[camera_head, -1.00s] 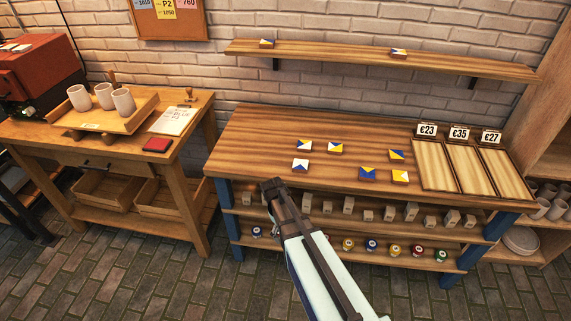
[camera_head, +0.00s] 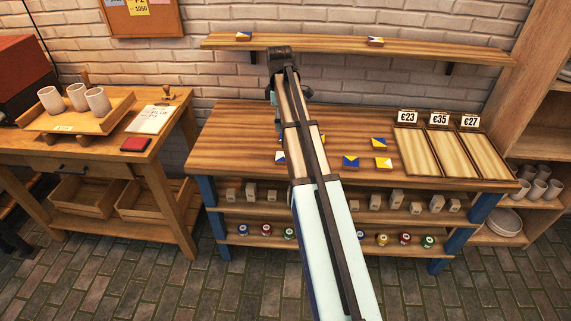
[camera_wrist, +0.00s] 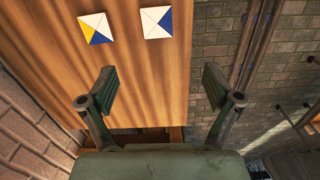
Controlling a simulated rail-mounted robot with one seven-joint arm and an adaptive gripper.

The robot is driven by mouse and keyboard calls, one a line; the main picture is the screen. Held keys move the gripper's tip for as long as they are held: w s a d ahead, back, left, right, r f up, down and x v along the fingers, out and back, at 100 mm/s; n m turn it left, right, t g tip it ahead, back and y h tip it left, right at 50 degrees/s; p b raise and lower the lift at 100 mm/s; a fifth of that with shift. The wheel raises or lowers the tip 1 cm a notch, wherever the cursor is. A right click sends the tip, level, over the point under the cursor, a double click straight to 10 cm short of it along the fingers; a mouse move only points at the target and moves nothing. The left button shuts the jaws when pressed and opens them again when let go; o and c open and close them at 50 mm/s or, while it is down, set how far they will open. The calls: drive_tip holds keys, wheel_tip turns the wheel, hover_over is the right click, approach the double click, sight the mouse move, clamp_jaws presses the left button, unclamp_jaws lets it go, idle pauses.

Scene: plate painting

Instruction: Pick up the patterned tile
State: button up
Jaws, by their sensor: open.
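Several patterned tiles in blue, yellow and white lie on the wooden table, among them a blue and yellow tile (camera_head: 350,161) and a mostly yellow tile (camera_head: 382,162). Another blue and yellow tile (camera_head: 378,141) lies farther back. A white and blue tile (camera_head: 280,157) is partly hidden by my arm. My gripper (camera_head: 279,58) is raised beyond the table's back part, near the wall shelf. In the wrist view my gripper (camera_wrist: 158,88) is open and empty. Ahead of its fingers lie a white, yellow and blue tile (camera_wrist: 95,28) and a white and blue tile (camera_wrist: 157,22), both apart from the fingers.
The wall shelf (camera_head: 310,43) holds two more tiles, a left one (camera_head: 243,36) and a right one (camera_head: 375,41). Three trays with price signs, one being the middle tray (camera_head: 453,154), fill the table's right side. A side table (camera_head: 150,165) with cups stands left.

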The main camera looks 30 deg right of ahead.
drive_tip(key=p, duration=0.3)
hover_over(283, 156)
drive_tip(key=shift+n, duration=0.3)
drive_tip(key=f, duration=1)
drive_tip(key=shift+s+d+f, duration=0.1)
drive_tip(key=shift+s+f, duration=0.2)
drive_tip(key=shift+w+f+p, duration=0.2)
drive_tip(key=shift+f+p, duration=0.55)
drive_tip(key=shift+f, duration=2)
drive_tip(key=c, duration=1.3)
